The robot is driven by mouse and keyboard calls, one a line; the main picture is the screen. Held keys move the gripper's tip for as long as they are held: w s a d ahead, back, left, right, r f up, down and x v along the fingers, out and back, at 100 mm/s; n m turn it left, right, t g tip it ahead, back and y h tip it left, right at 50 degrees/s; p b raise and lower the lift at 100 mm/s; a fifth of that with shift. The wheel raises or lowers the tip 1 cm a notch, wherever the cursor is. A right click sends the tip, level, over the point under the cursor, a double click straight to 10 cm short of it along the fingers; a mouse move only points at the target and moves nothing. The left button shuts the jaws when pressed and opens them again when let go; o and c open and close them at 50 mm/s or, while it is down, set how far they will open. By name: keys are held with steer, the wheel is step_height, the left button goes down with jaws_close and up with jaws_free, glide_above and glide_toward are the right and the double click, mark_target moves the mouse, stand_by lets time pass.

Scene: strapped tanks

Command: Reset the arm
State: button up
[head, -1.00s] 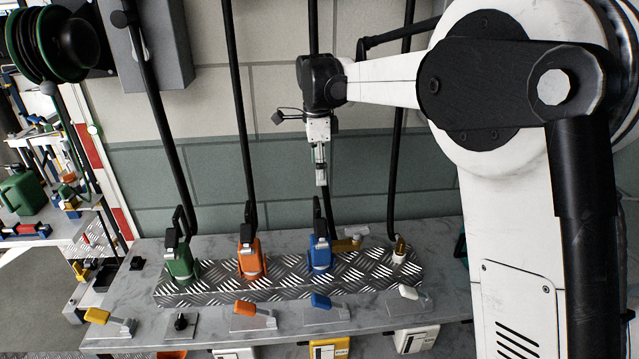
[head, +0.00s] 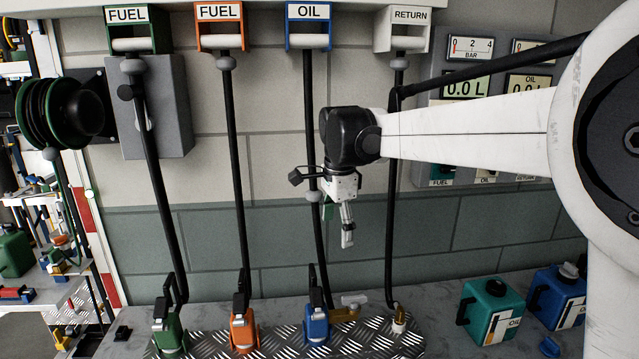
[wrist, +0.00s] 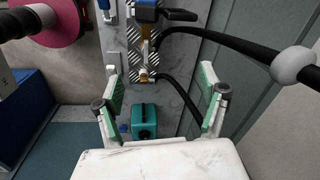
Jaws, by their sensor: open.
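My gripper (head: 347,240) hangs in the air in front of the tiled wall, above the bench and apart from everything. In the wrist view its two green-padded fingers (wrist: 162,98) are spread wide with nothing between them. Below it in the head view, a blue nozzle (head: 316,318) stands on the tread-plate block (head: 375,344), with a brass fitting (head: 346,313) beside it. An orange nozzle (head: 243,326) and a green nozzle (head: 168,332) stand further left.
Black hoses hang from the FUEL, OIL and RETURN holders (head: 307,25). A teal can (head: 489,308) and a blue can (head: 557,295) stand on the right of the bench. A hose reel (head: 62,112) is on the left. Gauges and displays (head: 480,85) are on the wall.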

steer(key=s+d+r+n+t, duration=0.1)
steer(key=s+d+n, duration=0.2)
steer(key=s+d, duration=0.35)
steer(key=s+d+n+t, duration=0.2)
steer(key=s+d+n, duration=0.2)
steer(key=s, duration=0.6)
steer(key=s+d+f+n+t, duration=0.1)
steer(key=s+d+f+n, duration=0.1)
steer(key=s, duration=0.5)
steer(key=s+d+f+n+t, duration=0.1)
steer(key=s+d+f+n, duration=0.2)
steer(key=s+f, duration=0.3)
steer(key=shift+s+d+n+t+b, duration=0.3)
steer(key=shift+s+n+t+b, duration=0.1)
steer(key=shift+s+n, duration=0.4)
